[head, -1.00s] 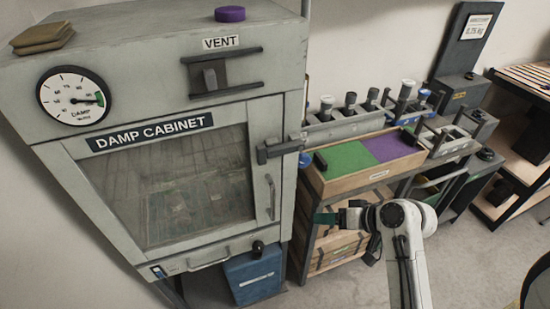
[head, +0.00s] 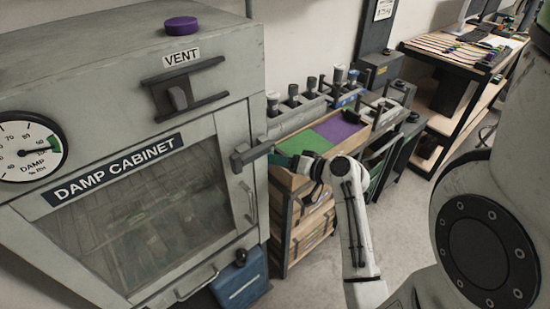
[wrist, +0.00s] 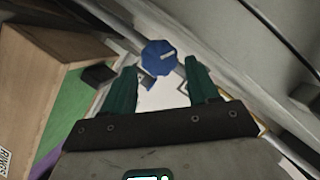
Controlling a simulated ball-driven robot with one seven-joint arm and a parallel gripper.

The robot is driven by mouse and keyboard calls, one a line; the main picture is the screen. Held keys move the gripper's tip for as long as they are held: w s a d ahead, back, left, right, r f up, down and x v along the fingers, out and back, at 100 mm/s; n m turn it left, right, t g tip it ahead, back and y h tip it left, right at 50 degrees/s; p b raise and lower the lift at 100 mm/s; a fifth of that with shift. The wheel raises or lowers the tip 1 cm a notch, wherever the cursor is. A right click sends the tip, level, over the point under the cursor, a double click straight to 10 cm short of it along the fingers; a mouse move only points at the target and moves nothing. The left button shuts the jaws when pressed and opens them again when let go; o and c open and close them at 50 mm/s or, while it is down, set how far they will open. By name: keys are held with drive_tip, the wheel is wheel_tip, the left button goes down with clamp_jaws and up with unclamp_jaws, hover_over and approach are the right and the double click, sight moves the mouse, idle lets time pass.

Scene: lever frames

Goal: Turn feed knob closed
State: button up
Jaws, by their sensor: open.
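A blue knob (wrist: 158,55) with a white pointer mark shows between and beyond my fingertips in the wrist view. It carries no readable label there, so I cannot confirm that it is the feed knob. My gripper (wrist: 160,78) is open, with its two teal fingers apart and nothing between them. The fingers look clear of the knob, though the gap is hard to judge. In the head view my gripper (head: 280,160) is beside the damp cabinet's right edge, in front of the green and purple box. The blue knob by the cabinet is not visible there.
The damp cabinet (head: 220,120) stands at left, its latch (head: 250,154) jutting out close to my gripper. A wooden box (head: 285,176) with green and purple top is close by. A blue bin (head: 240,283) sits below the cabinet.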

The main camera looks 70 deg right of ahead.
drive_tip(key=shift+x, duration=1.35)
drive_tip(key=c, duration=0.8)
